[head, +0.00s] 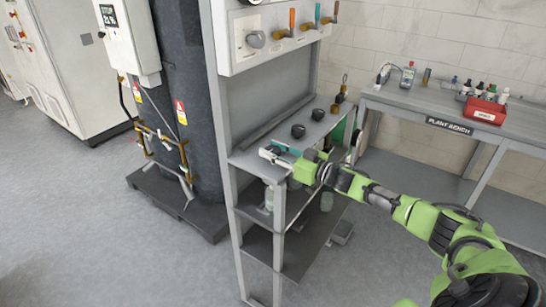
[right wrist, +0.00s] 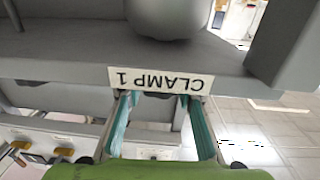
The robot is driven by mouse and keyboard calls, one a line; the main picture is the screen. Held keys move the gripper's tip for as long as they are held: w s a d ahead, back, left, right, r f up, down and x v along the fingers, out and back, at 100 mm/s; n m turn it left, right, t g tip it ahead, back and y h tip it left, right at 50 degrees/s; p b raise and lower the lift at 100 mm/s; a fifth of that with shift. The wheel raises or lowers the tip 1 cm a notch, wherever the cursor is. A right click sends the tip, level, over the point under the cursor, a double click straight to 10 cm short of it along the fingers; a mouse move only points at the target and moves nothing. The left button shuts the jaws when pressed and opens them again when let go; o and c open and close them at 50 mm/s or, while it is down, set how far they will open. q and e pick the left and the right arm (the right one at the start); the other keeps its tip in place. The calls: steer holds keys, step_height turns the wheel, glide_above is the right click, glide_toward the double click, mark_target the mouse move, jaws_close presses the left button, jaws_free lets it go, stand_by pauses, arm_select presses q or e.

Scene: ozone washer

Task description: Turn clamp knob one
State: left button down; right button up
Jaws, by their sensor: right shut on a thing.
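My right gripper (head: 280,153) is at the front end of the grey shelf, with its teal fingers reaching over the shelf top. In the right wrist view its two teal fingers (right wrist: 157,108) stand apart on either side of a dark round thing, mostly hidden behind the label; I take it to be clamp knob one, and the gripper is shut on it. The white "CLAMP 1" label (right wrist: 160,78) shows upside down on the shelf edge, just at the fingertips. How far the knob is turned cannot be seen. My left gripper is not in view.
Two more black knobs (head: 298,131) stand farther along the shelf (head: 262,165). A panel with coloured handles (head: 292,20) is above. A rack post (head: 279,215) is below the gripper. A bench (head: 450,107) with a red box (head: 485,109) stands at right. The floor at left is clear.

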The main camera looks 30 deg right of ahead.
steer(key=shift+n+y+b, duration=0.3)
steer(key=shift+y+b, duration=0.05)
steer(key=shift+y, duration=0.05)
steer(key=shift+r, duration=0.15)
steer(key=o, duration=1.1)
steer(key=shift+o, duration=0.2)
steer(key=shift+w, duration=0.1)
steer(key=v, duration=1.2)
steer(key=shift+d+r, duration=0.1)
steer(key=shift+r, duration=0.05)
